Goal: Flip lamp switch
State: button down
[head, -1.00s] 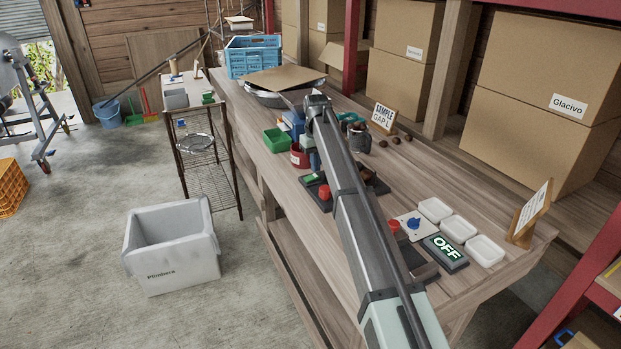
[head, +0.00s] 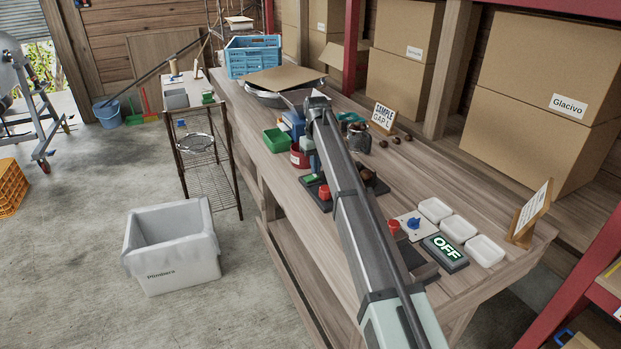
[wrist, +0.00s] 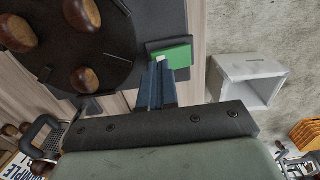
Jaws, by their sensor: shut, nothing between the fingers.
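My gripper (wrist: 158,68) is shut and empty, its blue fingers pointing down in the wrist view. In that view its tips are close to a green panel (wrist: 175,55) with a dark frame; I cannot tell if they touch. In the head view my gripper (head: 313,163) is partly behind my arm, above the bench beside the small green panel (head: 311,178). A lit sign (head: 446,250) reading OFF lies at the bench's near right. A white plate with a blue knob (head: 414,223) is just behind it. I cannot tell which part is the lamp switch.
A dark round plate (wrist: 105,62) with several chestnuts is left of my fingers in the wrist view. A red button (head: 324,192), green bin (head: 277,140) and white trays (head: 458,228) share the bench (head: 490,277). A white tub (head: 172,270) stands on the floor.

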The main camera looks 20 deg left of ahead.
jog(key=shift+f, duration=0.75)
dwell(0.5)
jog(key=shift+r, duration=3.55)
jog(key=shift+f, duration=0.1)
